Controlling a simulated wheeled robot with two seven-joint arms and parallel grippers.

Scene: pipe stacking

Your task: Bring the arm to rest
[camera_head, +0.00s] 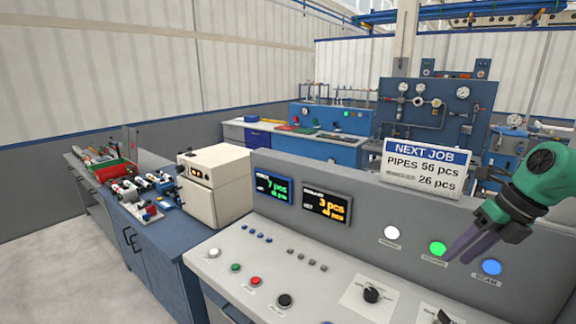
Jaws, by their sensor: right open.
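My right gripper (466,250) reaches in from the right edge on a green and black wrist. A lit white button (391,232) is to the left and a lit blue button (491,267) to the right. My left gripper is not in view.
A sign (425,166) reading "NEXT JOB" stands on the console top. Two displays (326,205) are set in its upright panel. Several small buttons and a black knob (371,294) are on the sloped top. A blue bench (165,240) with a beige box (215,185) stands at left.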

